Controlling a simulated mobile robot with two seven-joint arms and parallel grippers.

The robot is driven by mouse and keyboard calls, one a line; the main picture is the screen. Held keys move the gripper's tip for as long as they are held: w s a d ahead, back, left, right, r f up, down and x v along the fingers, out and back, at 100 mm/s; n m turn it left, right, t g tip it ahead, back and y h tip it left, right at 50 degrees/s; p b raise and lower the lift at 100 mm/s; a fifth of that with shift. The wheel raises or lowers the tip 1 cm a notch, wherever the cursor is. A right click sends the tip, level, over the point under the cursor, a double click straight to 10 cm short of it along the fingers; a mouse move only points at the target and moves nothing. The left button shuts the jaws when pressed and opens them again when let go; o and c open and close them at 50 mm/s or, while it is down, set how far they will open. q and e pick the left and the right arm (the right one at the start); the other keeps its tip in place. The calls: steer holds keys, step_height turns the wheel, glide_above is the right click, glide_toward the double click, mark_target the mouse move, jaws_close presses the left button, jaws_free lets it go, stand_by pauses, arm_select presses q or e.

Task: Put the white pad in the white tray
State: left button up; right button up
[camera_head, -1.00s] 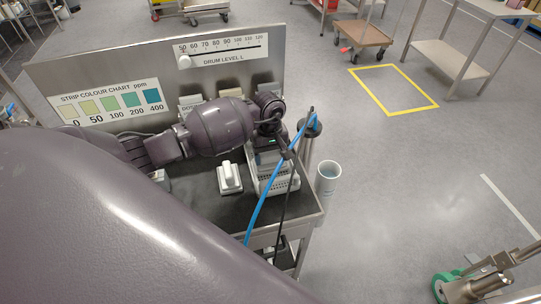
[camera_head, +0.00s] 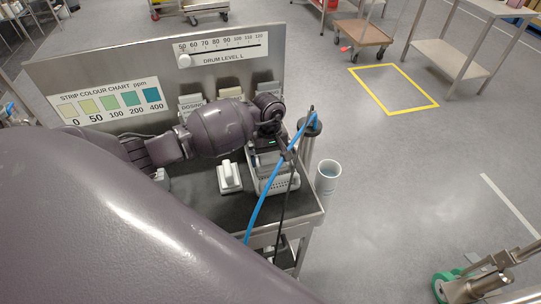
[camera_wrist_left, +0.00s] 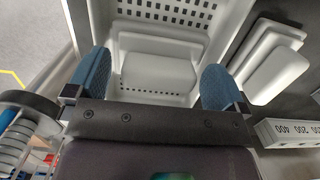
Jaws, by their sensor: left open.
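The white tray (camera_head: 278,187), a perforated basket, stands at the right end of the dark cart top. In the left wrist view the tray (camera_wrist_left: 232,32) lies below my left gripper (camera_wrist_left: 155,82). Its two blue fingers are apart and nothing is gripped. A white pad-like block (camera_wrist_left: 160,72) with a raised upper part lies inside the tray, between the fingers in the picture; contact cannot be told. A similar white block (camera_head: 229,178) stands on the cart just left of the tray. In the head view my left wrist hides part of the tray and its contents.
A back panel (camera_head: 110,65) with a colour chart and drum scale rises behind the cart. Small boxes (camera_head: 190,103) stand along it. A blue hose (camera_head: 265,208) and dark cable cross before the tray. A white cup (camera_head: 327,177) is beyond the cart's right edge.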

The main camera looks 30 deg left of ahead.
arm_select(q)
step_height(320, 180, up, 12)
steer(key=a+b, duration=0.1)
steer(key=shift+w+b, duration=0.3)
steer(key=shift+w, duration=0.15)
stand_by(0.4)
